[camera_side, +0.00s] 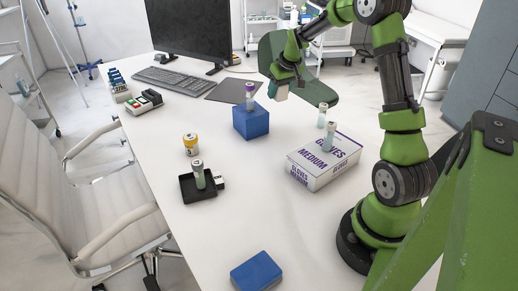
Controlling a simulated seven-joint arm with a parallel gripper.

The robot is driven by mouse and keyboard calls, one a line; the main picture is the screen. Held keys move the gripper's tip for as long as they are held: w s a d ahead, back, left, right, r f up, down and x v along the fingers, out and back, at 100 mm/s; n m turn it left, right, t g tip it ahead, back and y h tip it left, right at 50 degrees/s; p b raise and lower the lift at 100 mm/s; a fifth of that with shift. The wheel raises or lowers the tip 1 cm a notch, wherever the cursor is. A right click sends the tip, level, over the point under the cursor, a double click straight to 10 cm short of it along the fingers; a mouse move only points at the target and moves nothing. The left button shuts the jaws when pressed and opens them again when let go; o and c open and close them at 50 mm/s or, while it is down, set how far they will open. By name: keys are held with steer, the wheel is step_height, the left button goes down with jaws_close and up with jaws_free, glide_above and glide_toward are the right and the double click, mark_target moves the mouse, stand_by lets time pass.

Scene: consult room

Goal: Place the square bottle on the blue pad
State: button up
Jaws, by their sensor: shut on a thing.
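My gripper (283,84) is in the air above the far part of the desk, right of the blue block. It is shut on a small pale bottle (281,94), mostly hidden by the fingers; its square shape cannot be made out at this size. A low flat blue pad (257,272) lies at the desk's front edge with nothing on it. My gripper is far from the flat pad.
A gloves box (318,168) stands at right with a vial (328,139) on it and another vial (322,115) behind. A black tray (191,197) holds a bottle (198,174); a yellow-labelled bottle (190,145) stands behind. A keyboard (171,80) and monitor (190,29) are at back. The centre front is clear.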

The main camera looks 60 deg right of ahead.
steer(key=s+a+r+n+y, duration=0.1)
steer(key=a+r, duration=0.1)
steer(key=a, duration=0.7)
steer(key=s+a+r+n, duration=0.1)
steer(key=a+r+n, duration=0.15)
steer(key=a, duration=0.75)
steer(key=n+g+y, duration=0.4)
steer(key=n+g, duration=0.3)
steer(key=n, duration=2.2)
glide_above(258, 280)
steer(key=w+d, duration=0.1)
step_height(258, 280, down, 4)
steer(key=f, duration=0.1)
steer(key=shift+w+f, duration=0.1)
steer(key=shift+f, duration=3.35)
